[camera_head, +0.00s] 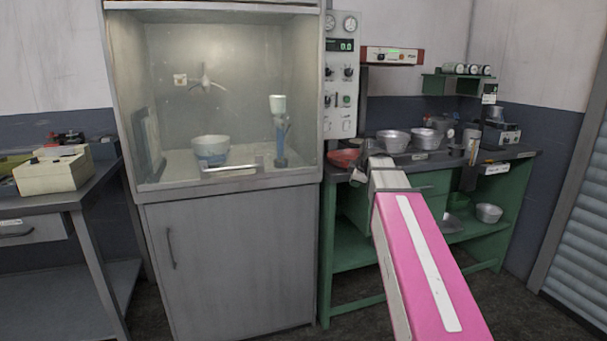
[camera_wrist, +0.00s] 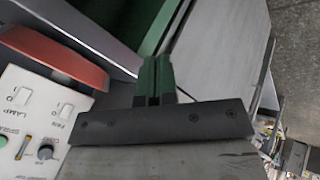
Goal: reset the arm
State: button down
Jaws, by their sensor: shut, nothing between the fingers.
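My gripper (camera_wrist: 154,72) shows in the wrist view as two dark green fingers pressed together beyond a dark bar, with nothing between them. In the head view my pink arm reaches from the lower right toward the left part of the green workbench (camera_head: 345,258). The arm's far end is beside the bench top, near a reddish bowl (camera_head: 343,157); the fingers cannot be made out there. A red shape (camera_wrist: 50,58) lies left of the fingers in the wrist view, apart from them.
A cabinet with a chamber (camera_head: 230,250) stands left of the bench, holding a white and blue bowl (camera_head: 211,150). A switch panel (camera_head: 341,85) is beside it. Metal bowls (camera_head: 393,140) stand on the bench; another (camera_head: 489,213) is on its shelf. A side table (camera_head: 45,203) is at left.

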jog(key=s+f+m+g, duration=0.2)
jog(key=s+f+m, duration=0.3)
jog(key=f, duration=0.6)
jog(key=s+f+m+g+h, duration=0.1)
jog(key=s+f+m, duration=0.4)
jog(key=s+f, duration=0.5)
jog(key=s+f+m+g+h, duration=0.1)
jog(key=s+f+m+g, duration=0.2)
jog(key=f, duration=0.9)
jog(key=s+m, duration=0.2)
jog(key=s, duration=0.2)
jog(key=shift+s+f+g, duration=0.3)
jog(key=shift+s+f, duration=0.05)
